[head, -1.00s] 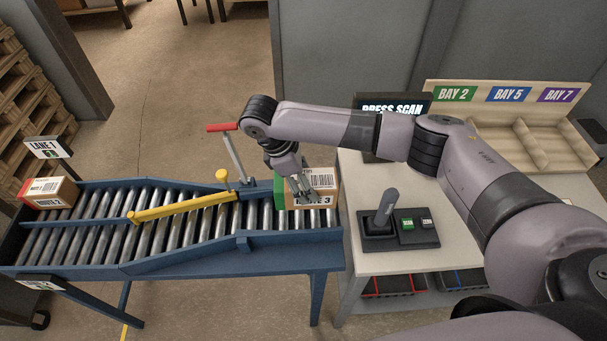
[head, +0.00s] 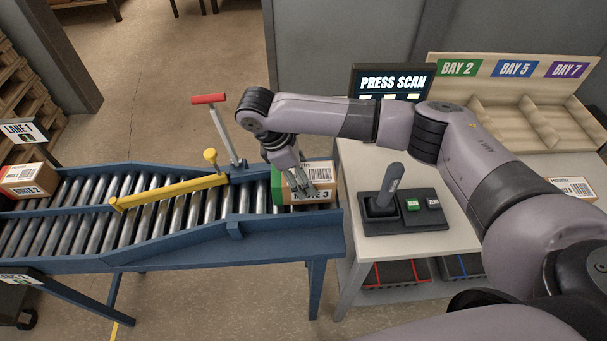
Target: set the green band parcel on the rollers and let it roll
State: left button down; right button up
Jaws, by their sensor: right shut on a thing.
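The green band parcel (head: 322,178) is a brown box with a green band at its left end and white labels on its top and front. It is at the right end of the roller conveyor (head: 252,203), over or on the rollers; the exact contact underneath is hidden. My right gripper (head: 304,194) points down at the parcel and is shut on it, with the fingers in front of part of its label. My left gripper is out of view.
A yellow diverter bar (head: 170,192) lies slantwise across the rollers, beside a red-handled lever (head: 222,130). Another parcel (head: 28,180) sits at the far left. Rollers between parcel and bar are clear.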

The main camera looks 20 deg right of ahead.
jog(key=o, duration=1.1)
jog(key=shift+r, duration=0.1)
jog(key=o, duration=0.4)
jog(key=shift+o, duration=0.2)
jog(key=shift+s, duration=0.1)
